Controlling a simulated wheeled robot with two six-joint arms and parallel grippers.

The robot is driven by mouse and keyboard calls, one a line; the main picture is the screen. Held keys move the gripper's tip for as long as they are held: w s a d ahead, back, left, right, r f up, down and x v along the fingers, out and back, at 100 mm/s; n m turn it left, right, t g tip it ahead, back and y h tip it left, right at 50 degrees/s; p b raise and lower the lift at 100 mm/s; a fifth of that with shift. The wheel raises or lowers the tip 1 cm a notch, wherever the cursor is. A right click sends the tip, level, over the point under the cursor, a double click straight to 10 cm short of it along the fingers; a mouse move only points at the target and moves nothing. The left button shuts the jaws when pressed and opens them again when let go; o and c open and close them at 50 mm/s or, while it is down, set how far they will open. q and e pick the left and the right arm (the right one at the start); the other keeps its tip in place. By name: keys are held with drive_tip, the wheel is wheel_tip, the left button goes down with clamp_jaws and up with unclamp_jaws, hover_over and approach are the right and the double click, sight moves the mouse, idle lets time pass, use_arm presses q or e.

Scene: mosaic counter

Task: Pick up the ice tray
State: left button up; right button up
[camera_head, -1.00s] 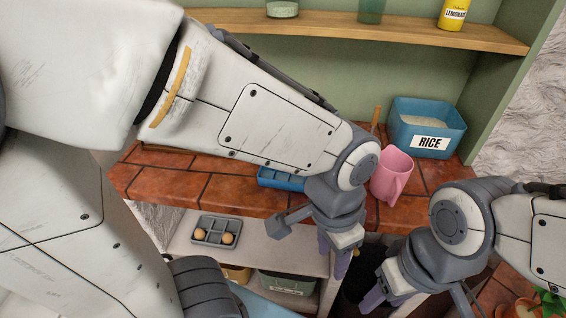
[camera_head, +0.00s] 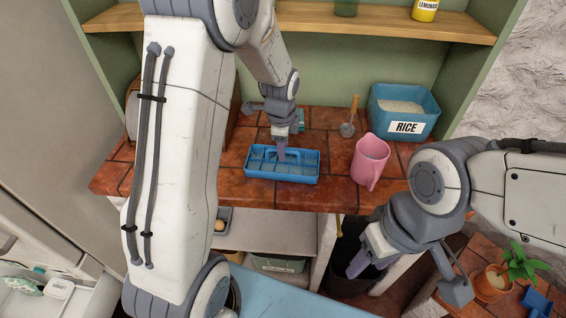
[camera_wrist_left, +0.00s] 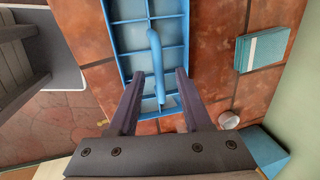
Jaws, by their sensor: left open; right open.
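The ice tray (camera_head: 305,178) is a blue compartmented tray with a raised handle, lying flat on the brick-red tiled counter. It also shows in the left wrist view (camera_wrist_left: 128,45), with its handle (camera_wrist_left: 157,55) running lengthwise. My left gripper (camera_head: 281,154) is over the tray, pointing down. In the left wrist view, its open fingers (camera_wrist_left: 158,76) are on either side of the handle's near end. I cannot tell whether they touch it. My right gripper (camera_head: 372,268) is open and empty, below and right of the counter's front edge.
A pink pitcher (camera_head: 369,163) stands right of the tray. A blue rice bin (camera_head: 405,112) and a wooden-handled scoop (camera_head: 349,125) are behind it. A teal block (camera_wrist_left: 263,49) lies beside the tray. A potted plant (camera_head: 494,281) sits at lower right. A wooden shelf (camera_head: 300,18) runs above.

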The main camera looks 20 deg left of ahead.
sight(284, 165)
use_arm(q)
drive_tip(key=f, duration=0.2)
drive_tip(key=w+f+p, duration=0.1)
drive_tip(key=f, duration=0.2)
drive_tip(key=shift+f, duration=0.1)
clamp_jaws()
idle(1.3)
